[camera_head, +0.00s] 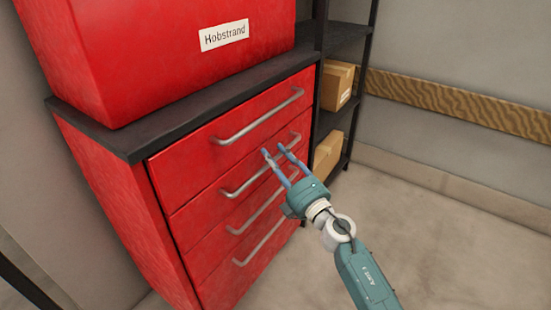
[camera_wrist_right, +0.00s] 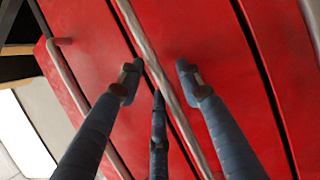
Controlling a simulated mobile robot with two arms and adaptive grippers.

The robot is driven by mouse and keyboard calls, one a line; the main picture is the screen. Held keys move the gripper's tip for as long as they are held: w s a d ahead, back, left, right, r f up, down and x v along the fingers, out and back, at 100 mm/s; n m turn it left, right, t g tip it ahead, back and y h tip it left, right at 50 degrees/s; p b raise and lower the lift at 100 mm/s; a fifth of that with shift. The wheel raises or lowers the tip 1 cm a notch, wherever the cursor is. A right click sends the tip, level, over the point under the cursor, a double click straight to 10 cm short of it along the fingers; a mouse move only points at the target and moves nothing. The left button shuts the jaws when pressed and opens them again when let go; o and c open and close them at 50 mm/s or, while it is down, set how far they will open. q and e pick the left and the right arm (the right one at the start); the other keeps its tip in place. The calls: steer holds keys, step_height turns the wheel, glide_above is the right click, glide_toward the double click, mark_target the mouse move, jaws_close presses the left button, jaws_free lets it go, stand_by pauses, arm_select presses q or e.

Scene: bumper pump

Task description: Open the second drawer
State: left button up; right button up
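The second drawer (camera_head: 194,218) is a red front in the cabinet and looks shut. Its grey bar handle (camera_head: 240,187) runs diagonally in the head view. My right gripper (camera_head: 273,150) is at this handle, with its blue-grey fingers pointing at the drawer front. In the right wrist view, the fingers of the right gripper (camera_wrist_right: 158,84) are spread, with the handle (camera_wrist_right: 150,60) passing between them. I see a gap beside the fingertips, so the handle is not gripped. The fingers hide part of the handle in the head view. My left gripper is not in view.
The top drawer handle (camera_head: 258,118) is just above, and lower drawer handles (camera_head: 262,243) are below. A red box labelled Hobstrand (camera_head: 160,50) stands on the dark cabinet top (camera_head: 150,136). A black shelf with cardboard boxes (camera_head: 336,85) adjoins on the right. The floor (camera_head: 430,230) is clear.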

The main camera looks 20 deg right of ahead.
jaws_close()
steer(key=shift+s, duration=0.1)
steer(key=shift+s+d+f, duration=0.1)
steer(key=shift+s+d, duration=0.1)
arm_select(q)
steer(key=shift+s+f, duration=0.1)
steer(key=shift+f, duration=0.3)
arm_select(e)
steer(key=s+d, duration=1.6)
steer(key=s, duration=0.4)
steer(key=shift+s, duration=0.3)
